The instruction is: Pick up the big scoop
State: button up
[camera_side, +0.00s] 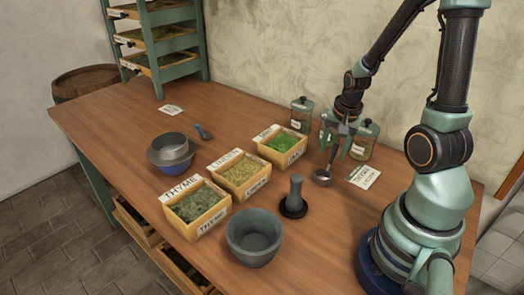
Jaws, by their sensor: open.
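A metal scoop with a round bowl (322,179) is on the table below my gripper, with its thin handle rising toward the jaws. It looks like the big scoop. My gripper (341,143) is open, with its fingers pointing down close to the handle. I cannot tell whether they touch it or straddle it. A smaller tool with a blue handle (204,132) lies farther left, behind the metal bowl.
Glass jars (361,142) stand just behind my gripper, with a paper card (363,177) to its right. Herb boxes (282,148), a pestle (295,192), a grey mortar (254,238) and a metal bowl (171,148) stand left. The table's (120,120) back left is mostly clear.

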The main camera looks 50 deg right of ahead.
aim_at(331, 159)
jog(key=x, duration=0.3)
jog(key=shift+s+f, duration=0.1)
jog(key=shift+s, duration=0.25)
jog(key=shift+x, duration=0.9)
jog(key=shift+w, duration=0.1)
grip_shut()
dwell(0.4)
